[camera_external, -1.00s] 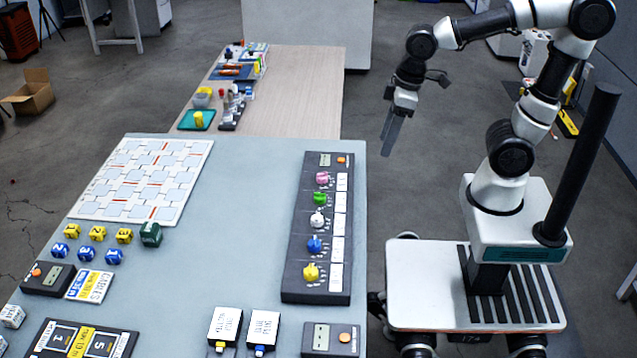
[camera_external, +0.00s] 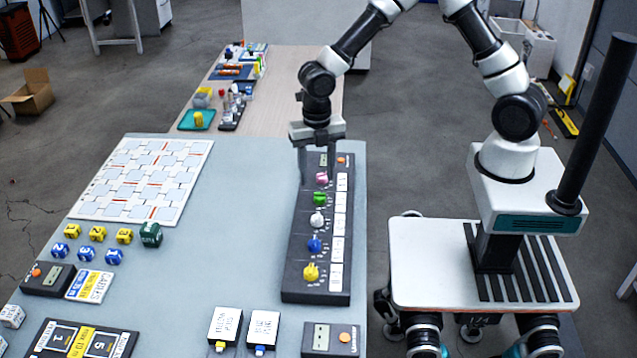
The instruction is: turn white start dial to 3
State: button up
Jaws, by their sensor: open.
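The white dial (camera_external: 317,219) is the middle knob on a long black panel (camera_external: 297,290) along the table's right side. Pink (camera_external: 321,179) and green (camera_external: 319,199) knobs sit behind it, blue (camera_external: 314,245) and yellow (camera_external: 311,271) knobs in front. White label strips run down the panel's right edge. The dial's setting is too small to read. My gripper (camera_external: 317,177) is open and empty, pointing down over the panel's far end, around or just above the pink knob. I cannot tell if it touches anything. The white dial is in full view, nearer the camera than my gripper.
A white tiled board (camera_external: 140,180) lies at left, with several yellow and blue cubes (camera_external: 97,233) in front. Two white-topped boxes (camera_external: 225,325) and a small display unit (camera_external: 330,340) stand at the front edge. The table (camera_external: 220,240) between board and panel is clear.

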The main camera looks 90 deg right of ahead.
aim_at(317, 215)
notch_tip(317, 215, down, 14)
jog(key=shift+f+b, duration=0.2)
jog(key=shift+b, duration=0.35)
jog(key=c, duration=1.1)
jog(key=shift+o, duration=0.2)
